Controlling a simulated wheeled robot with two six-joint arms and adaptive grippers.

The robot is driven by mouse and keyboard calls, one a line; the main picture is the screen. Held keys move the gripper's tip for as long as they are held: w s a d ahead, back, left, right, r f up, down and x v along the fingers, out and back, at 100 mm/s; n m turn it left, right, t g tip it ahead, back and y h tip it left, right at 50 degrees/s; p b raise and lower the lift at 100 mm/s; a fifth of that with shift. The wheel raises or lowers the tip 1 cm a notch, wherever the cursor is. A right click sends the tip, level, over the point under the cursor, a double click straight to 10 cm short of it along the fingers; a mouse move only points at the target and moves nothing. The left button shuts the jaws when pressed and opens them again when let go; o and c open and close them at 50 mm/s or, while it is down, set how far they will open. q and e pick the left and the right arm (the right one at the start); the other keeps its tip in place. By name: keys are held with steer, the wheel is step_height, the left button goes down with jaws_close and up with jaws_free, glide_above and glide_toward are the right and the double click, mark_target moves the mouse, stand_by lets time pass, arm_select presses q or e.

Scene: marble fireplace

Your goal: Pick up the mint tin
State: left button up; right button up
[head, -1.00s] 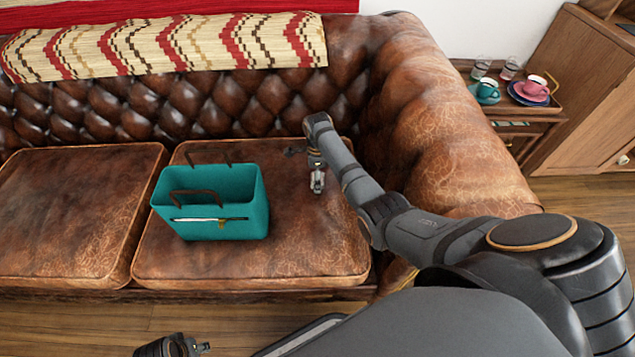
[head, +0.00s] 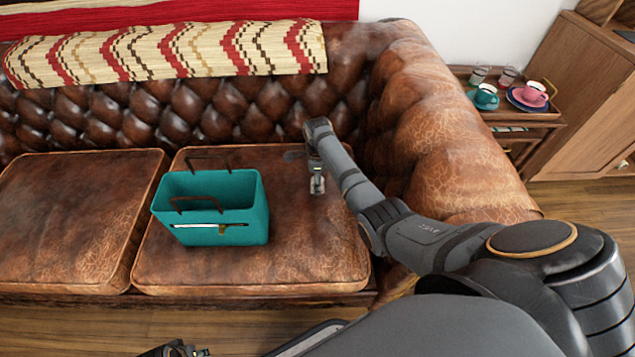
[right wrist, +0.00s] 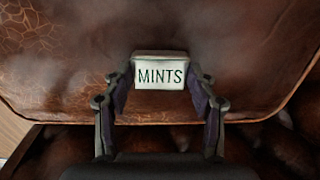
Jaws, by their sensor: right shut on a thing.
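The mint tin (right wrist: 160,72) is a small pale box with dark letters reading MINTS. In the right wrist view it sits between the two fingers of my right gripper (right wrist: 160,92), which is shut on it. Brown sofa leather lies behind the tin. In the head view my right gripper (head: 317,185) points down over the right seat cushion, to the right of the teal bag; the tin is too small to make out clearly there. My left gripper (head: 180,350) shows only partly at the bottom edge, and its fingers cannot be read.
A teal bag (head: 200,236) with brown handles stands open on the right seat cushion (head: 300,262). The sofa's right arm (head: 435,130) and tufted back rise close to my right arm. A side table with cups (head: 487,98) stands at the right.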

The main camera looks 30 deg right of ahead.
step_height(320, 180, up, 3)
steer(key=shift+r+p, duration=0.1)
steer(key=shift+p, duration=0.55)
arm_select(q)
steer(key=s+a+f+p, duration=0.3)
steer(key=s+f+p, duration=0.3)
steer(key=s+f, duration=0.5)
steer(key=shift+a+f+y, duration=0.3)
steer(key=shift+a+f, duration=0.1)
steer(key=shift+f, duration=0.4)
arm_select(e)
steer(key=s+a+r, duration=0.6)
steer(key=s+r, duration=0.3)
steer(key=s, duration=0.3)
steer(key=shift+s+r, duration=0.15)
steer(key=shift+s, duration=0.15)
